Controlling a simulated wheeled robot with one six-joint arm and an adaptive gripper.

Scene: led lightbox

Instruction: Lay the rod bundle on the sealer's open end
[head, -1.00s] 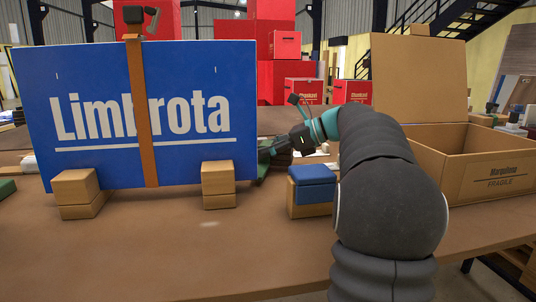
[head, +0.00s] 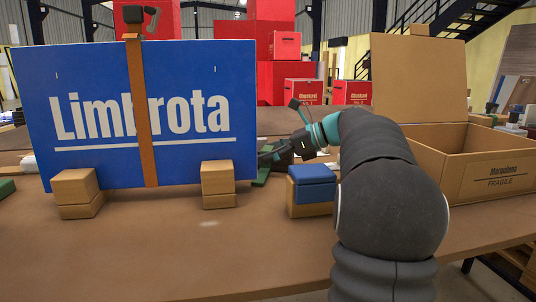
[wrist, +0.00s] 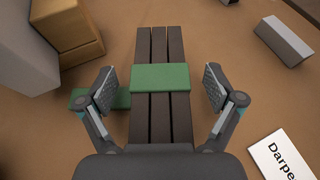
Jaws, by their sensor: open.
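The rod bundle (wrist: 160,125) lies below my gripper in the wrist view: several dark flat-sided rods side by side, with a green band (wrist: 160,78) across them. A green block (wrist: 118,99) shows at its left side, partly hidden by a finger. My gripper (wrist: 159,88) is open, with one finger on each side of the bundle near the band. I cannot tell whether either finger touches it. In the head view my gripper (head: 276,150) is beside the blue panel's right edge and partly hides the bundle. I cannot pick out the sealer for certain.
A blue Limbrota panel (head: 200,75) stands at left, with cardboard blocks (head: 217,185) at its foot. A blue-topped box (head: 311,185) and an open carton (head: 487,180) are to the right. A grey block (wrist: 284,40) and a white Darpe card (wrist: 280,158) lie right of the bundle.

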